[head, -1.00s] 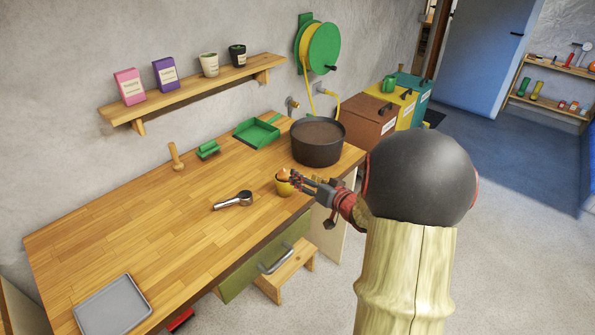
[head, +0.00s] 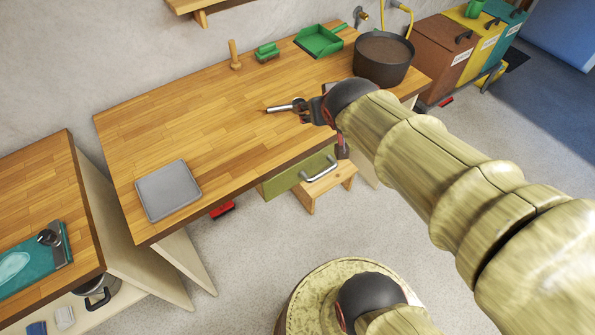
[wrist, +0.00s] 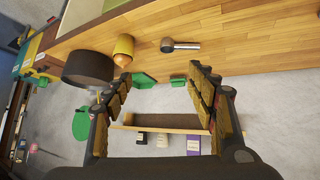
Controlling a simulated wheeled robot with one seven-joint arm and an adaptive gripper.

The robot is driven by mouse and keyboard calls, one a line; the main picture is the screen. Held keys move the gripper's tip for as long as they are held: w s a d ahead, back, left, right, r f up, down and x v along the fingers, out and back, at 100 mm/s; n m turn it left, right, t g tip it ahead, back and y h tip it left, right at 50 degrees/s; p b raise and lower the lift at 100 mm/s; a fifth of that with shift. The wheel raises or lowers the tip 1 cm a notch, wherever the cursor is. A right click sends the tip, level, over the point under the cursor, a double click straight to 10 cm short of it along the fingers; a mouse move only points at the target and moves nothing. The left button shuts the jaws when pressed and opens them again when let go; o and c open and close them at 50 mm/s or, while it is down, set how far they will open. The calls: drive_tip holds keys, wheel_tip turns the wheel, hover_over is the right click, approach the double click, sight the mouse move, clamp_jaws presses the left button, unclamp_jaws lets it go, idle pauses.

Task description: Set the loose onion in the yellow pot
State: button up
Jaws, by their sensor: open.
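The small yellow pot (wrist: 124,44) stands on the wooden workbench in the wrist view, which looks upside down. The brown-orange onion (wrist: 122,60) sits in the pot's mouth, its top showing above the rim. My gripper (wrist: 160,76) is open, with nothing between its fingers. The pot and onion are apart from it, beyond the fingertips on the left side of that picture. In the head view my gripper (head: 306,110) is over the bench near the metal scoop, and my arm hides the pot and onion.
The metal scoop (head: 282,108) lies on the workbench (head: 200,125). A large dark pot of soil (head: 384,60) stands at the bench's right end. A green tray (head: 319,40), green brush (head: 267,52) and wooden tool (head: 235,54) lie behind. A grey tray (head: 168,190) is front left.

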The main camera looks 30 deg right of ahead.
drive_tip(key=s+a+n+g+y, duration=0.2)
drive_tip(key=s+a+n+y, duration=0.1)
drive_tip(key=s+a, duration=0.9)
drive_tip(key=shift+s+a+f+n+g+y, duration=0.3)
drive_tip(key=shift+a+g+y, duration=0.1)
drive_tip(key=shift+a, duration=0.75)
